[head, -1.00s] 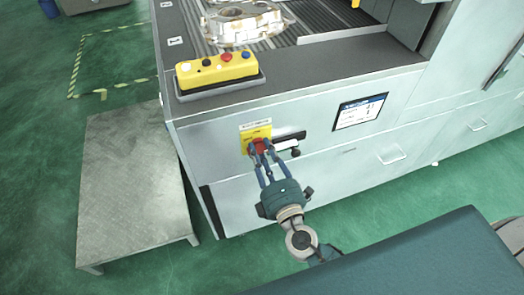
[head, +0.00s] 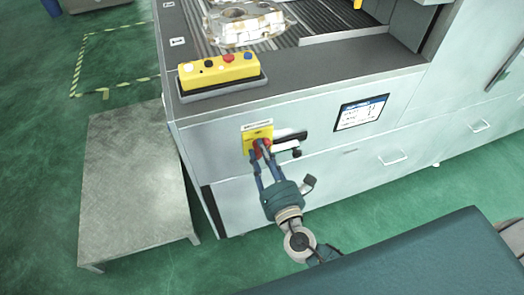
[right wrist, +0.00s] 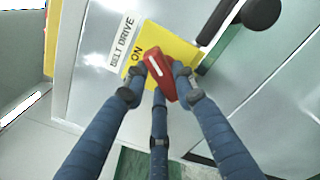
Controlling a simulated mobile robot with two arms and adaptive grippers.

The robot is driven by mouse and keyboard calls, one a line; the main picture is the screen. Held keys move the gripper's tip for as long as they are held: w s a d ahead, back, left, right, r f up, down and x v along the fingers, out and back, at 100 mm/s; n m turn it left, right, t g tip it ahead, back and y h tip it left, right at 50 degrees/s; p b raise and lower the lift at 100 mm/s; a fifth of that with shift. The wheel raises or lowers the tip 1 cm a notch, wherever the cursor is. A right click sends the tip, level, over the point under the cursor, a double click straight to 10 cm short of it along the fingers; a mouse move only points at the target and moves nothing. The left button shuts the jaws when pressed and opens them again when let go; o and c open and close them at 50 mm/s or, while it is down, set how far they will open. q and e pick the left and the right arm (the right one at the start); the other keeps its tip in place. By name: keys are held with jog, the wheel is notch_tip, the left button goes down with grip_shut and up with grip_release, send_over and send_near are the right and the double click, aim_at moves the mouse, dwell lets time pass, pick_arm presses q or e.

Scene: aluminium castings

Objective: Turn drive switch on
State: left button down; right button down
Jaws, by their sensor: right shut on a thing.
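The drive switch is a red knob (right wrist: 160,76) with a white line on a yellow plate (head: 257,132). The plate sits on the front of the machine. In the right wrist view, the label (right wrist: 122,42) reads "BELT DRIVE", and "ON" is printed on the plate (right wrist: 182,44) beside the knob. The white line slants from upper left to lower right there. My right gripper (head: 260,154) is shut on the red knob, with its blue fingers around it. The fingers hide part of the knob in the head view. My left gripper is not in view.
A black handle (head: 290,137) juts out right of the plate. A screen (head: 361,112) is farther right. A yellow button box (head: 217,70) stands on the machine top near a metal casting (head: 245,22). A grey platform (head: 134,182) stands at the left.

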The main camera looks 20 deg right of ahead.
jog(key=n+p, duration=0.1)
jog(key=n, duration=0.5)
jog(key=shift+a+f+p, duration=0.1)
jog(key=shift+f+p, duration=0.1)
jog(key=shift+p, duration=0.2)
jog(key=shift+n, duration=0.4)
jog(key=c, duration=1.4)
grip_release()
jog(key=s, duration=1.2)
jog(key=shift+d, duration=0.25)
